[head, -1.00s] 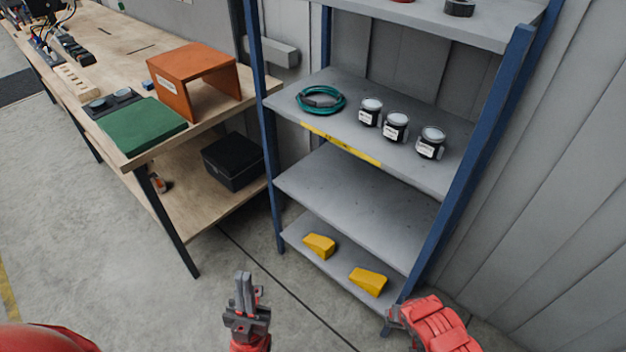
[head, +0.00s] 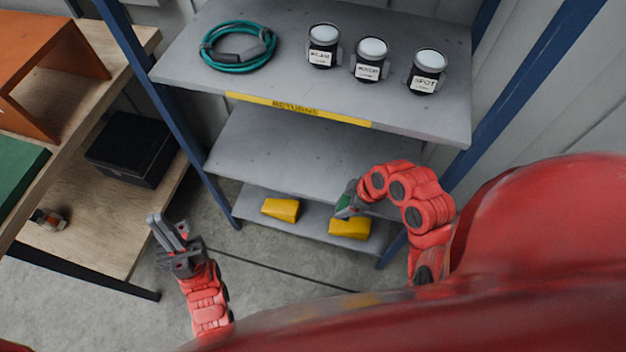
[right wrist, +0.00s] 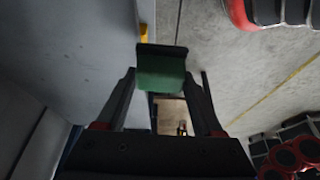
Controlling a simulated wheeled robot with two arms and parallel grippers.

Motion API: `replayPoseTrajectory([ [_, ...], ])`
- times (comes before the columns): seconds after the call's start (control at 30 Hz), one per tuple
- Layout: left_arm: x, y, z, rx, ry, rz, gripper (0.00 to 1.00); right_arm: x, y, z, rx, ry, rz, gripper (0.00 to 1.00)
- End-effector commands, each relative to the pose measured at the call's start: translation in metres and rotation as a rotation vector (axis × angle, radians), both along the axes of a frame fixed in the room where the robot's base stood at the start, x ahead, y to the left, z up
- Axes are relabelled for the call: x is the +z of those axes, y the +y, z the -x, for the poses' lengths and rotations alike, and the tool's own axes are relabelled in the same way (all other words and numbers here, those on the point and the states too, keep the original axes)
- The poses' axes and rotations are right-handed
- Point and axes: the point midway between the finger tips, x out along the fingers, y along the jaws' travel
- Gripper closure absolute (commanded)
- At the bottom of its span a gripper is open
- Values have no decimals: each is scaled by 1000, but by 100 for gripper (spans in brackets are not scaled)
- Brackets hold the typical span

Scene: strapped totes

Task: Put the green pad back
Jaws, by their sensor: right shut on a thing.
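My right gripper (head: 347,204) is shut on a small green pad with a dark edge. In the right wrist view the pad (right wrist: 162,74) sits between the two fingers. In the head view my right gripper is in front of the lower shelves and overlaps a yellow wedge. My left gripper (head: 168,232) is at the lower left over the floor, with nothing visible in it; its finger gap is unclear. A larger flat green mat (head: 18,180) lies on the workbench at the left edge.
The blue-post rack's upper shelf (head: 290,85) has a yellow "RETURNS" strip (head: 297,107), a teal cable coil (head: 238,47) and three labelled jars (head: 371,60). The middle shelf (head: 275,150) looks bare. Yellow wedges (head: 281,209) are on the bottom shelf. A black box (head: 133,152) sits under the bench.

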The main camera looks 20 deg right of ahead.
Motion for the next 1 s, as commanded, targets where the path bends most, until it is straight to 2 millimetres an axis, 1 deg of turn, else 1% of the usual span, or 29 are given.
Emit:
replayPoseTrajectory([
  [0.03,-5,0,0,0,0,0,100,-2,-1,-2,29,-6,0,92],
  [0.07,-6,0,0,0,0,0,100,-1,-1,-3,45,-7,0,92],
  [0.17,-9,0,0,0,-1,0,100,-2,2,-18,72,-6,2,92],
  [0.27,-14,0,0,0,-1,0,100,-5,10,-43,74,-5,0,92],
  [0.3,-16,0,0,0,0,0,100,-5,14,-56,77,-7,1,92],
  [0.37,-9,0,0,0,0,0,100,-4,18,-70,74,0,0,92],
  [0.4,-7,0,0,0,-1,0,100,-4,21,-81,76,-2,2,92],
  [0.5,-3,0,0,0,-1,0,100,-7,26,-104,72,-2,3,92],
  [0.6,0,0,0,0,-1,0,100,-9,30,-124,71,-1,3,92],
  [0.73,2,0,0,0,0,0,100,-12,34,-141,69,-2,2,92],
  [1.0,5,0,0,0,-1,0,100,-15,37,-155,68,-1,2,92],
])
